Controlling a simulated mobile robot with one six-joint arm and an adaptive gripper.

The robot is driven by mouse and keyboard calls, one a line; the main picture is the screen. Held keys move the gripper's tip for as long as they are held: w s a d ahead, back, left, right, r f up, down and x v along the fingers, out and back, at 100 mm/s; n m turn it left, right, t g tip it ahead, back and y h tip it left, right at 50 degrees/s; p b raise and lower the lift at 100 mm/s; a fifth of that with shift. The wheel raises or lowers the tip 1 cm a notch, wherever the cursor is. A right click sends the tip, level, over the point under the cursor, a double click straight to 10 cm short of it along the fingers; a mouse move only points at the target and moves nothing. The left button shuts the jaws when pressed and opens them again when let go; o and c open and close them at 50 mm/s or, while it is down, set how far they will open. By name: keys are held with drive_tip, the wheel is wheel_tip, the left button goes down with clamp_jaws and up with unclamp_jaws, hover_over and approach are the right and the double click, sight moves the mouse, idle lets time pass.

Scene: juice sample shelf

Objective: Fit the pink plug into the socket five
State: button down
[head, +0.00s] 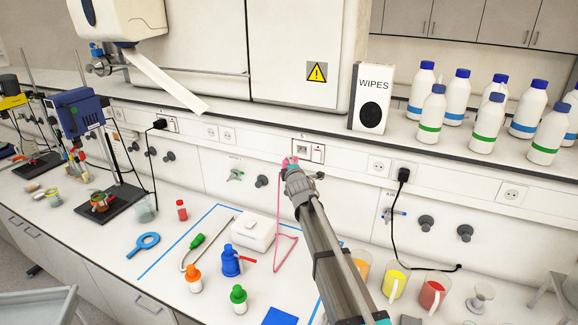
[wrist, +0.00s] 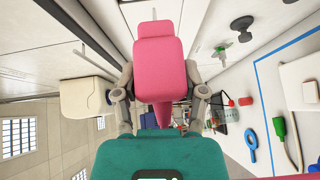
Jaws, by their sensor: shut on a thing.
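The pink plug (head: 289,161) is held in my gripper (head: 293,170), close to the wall strip above the bench. In the wrist view the plug (wrist: 160,62) sits between the two fingers of my gripper (wrist: 160,80), which press on its sides. In the head view the plug overlaps the lower left edge of a framed socket panel (head: 309,150). I cannot tell whether it touches the panel, and its front is hidden. Its pink cable (head: 277,215) hangs to the bench. Socket numbers are too small to read, so I cannot tell which is five.
Other wall sockets (head: 378,166) line the strip; a black plug (head: 403,173) fills one. A WIPES box (head: 369,97) and several bottles (head: 432,110) stand on the shelf above. A white box (head: 253,233), blue bottle (head: 231,262) and mugs (head: 395,283) stand on the bench below.

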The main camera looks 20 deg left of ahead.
sight(297, 149)
drive_tip(key=shift+w, duration=0.25)
drive_tip(key=shift+w+d, duration=0.15)
drive_tip(key=shift+w, duration=1.95)
drive_tip(key=shift+s, duration=0.1)
drive_tip(key=shift+b, duration=0.3)
drive_tip(key=shift+t, duration=0.4)
drive_tip(key=shift+w+d+r, duration=0.1)
drive_tip(key=shift+w, duration=1)
drive_tip(key=shift+w+d, duration=0.1)
drive_tip(key=shift+w, duration=0.95)
idle(2.5)
